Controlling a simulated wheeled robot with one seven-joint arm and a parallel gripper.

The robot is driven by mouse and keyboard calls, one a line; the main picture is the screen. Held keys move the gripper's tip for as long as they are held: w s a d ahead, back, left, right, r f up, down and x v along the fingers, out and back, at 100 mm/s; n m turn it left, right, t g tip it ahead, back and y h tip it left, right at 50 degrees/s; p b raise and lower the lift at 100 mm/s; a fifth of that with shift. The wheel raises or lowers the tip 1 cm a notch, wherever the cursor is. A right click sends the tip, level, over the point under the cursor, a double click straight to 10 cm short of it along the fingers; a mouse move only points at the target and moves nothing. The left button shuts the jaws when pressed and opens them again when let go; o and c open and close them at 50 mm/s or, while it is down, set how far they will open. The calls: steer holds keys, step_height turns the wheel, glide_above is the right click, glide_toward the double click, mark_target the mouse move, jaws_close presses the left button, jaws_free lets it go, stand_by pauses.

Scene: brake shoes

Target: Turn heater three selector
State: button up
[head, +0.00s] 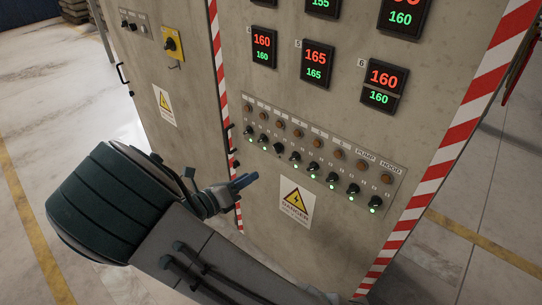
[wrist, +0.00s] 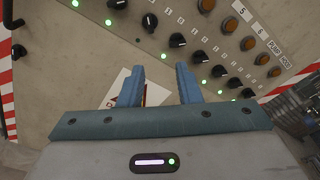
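The control panel carries a slanted row of black selector knobs under amber lamps. Counting from the left, the heater three selector (head: 279,148) is the third knob. In the wrist view I take it to be the knob (wrist: 149,22) at the top, beyond the fingers; its number label is not readable. My gripper (wrist: 159,82) is open and empty, its two blue fingers apart and pointing at the panel. In the head view my gripper (head: 246,181) is below and left of the knob row, apart from the selector. The selector's exact pointer angle is too small to tell.
Other selectors (head: 314,167) stand close on both sides, several with lit green lights. A yellow danger sign (head: 295,203) is below the row. Red temperature displays (head: 315,64) are above. A yellow switch (head: 172,44) and a door handle (head: 123,75) are at left.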

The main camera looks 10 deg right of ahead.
mark_target(277, 148)
steer(key=shift+n+t, duration=0.7)
steer(key=shift+n, duration=0.2)
steer(key=x, duration=0.4)
steer(key=w+x, duration=0.1)
steer(key=x, duration=0.3)
steer(key=a+x, duration=0.1)
steer(key=x, duration=0.3)
steer(key=shift+w+d+b, duration=0.25)
steer(key=shift+w+b, duration=0.15)
jaws_close()
